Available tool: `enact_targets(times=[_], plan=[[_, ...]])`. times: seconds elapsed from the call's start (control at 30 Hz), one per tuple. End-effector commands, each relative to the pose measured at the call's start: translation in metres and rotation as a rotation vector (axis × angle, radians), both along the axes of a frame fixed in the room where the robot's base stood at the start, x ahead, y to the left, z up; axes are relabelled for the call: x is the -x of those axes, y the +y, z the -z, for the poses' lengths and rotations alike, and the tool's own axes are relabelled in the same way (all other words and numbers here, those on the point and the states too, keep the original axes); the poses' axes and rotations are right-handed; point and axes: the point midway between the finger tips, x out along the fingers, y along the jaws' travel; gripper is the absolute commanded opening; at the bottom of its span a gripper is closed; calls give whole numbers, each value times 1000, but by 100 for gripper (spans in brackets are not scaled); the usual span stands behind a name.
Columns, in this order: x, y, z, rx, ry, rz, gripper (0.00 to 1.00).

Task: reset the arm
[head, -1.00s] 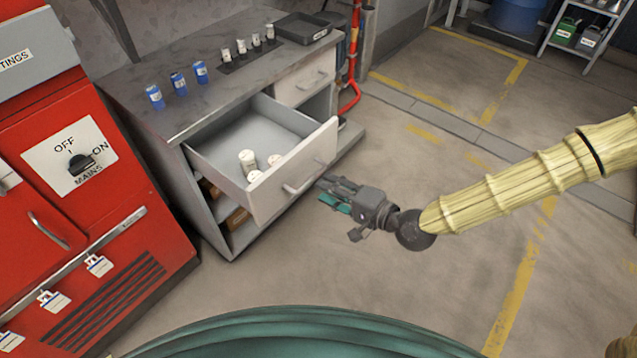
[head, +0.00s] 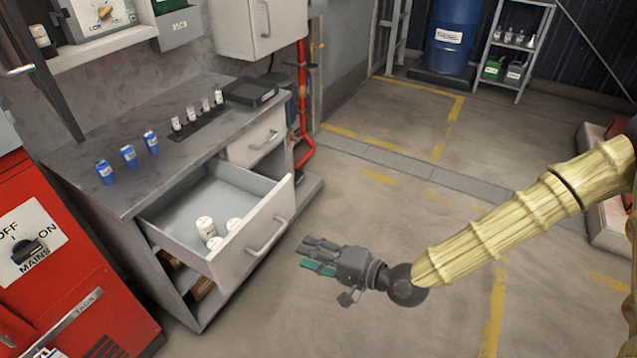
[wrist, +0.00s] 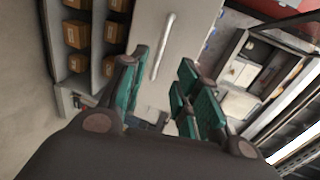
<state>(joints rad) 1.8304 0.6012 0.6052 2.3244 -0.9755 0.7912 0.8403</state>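My gripper (head: 318,255) is in the middle of the head view, in the air to the right of the open drawer (head: 262,240) and clear of its front. In the wrist view my gripper (wrist: 162,95) shows its green-padded fingers spread apart, with nothing between them. The arm reaches in from the right side of the head view. The drawer front with its bar handle (wrist: 163,45) shows beyond the fingers in the wrist view. Several white containers (head: 206,228) stand inside the drawer.
Several blue cans (head: 128,155) and several small white-labelled containers (head: 191,113) stand on the counter (head: 95,175), with a black tray (head: 250,92) behind. A red mains cabinet (head: 75,265) is at left. A red pipe (head: 303,110) rises beside the counter.

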Motion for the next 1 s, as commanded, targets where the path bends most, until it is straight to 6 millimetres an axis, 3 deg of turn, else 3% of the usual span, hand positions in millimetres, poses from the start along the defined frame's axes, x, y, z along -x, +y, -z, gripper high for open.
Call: enact_targets(times=[0.13, 0.23, 0.47, 0.7, 0.83, 1.0], plan=[[2, 0, 2, 8, 4, -1, 32], [12, -1, 15, 53, 25, -8, 32], [72, -27, 89, 333, 130, -52, 32], [148, -95, 155, 697, 225, -142, 32], [187, -145, 175, 898, 267, -206, 32], [224, -211, 182, 1133, 309, -287, 32]])
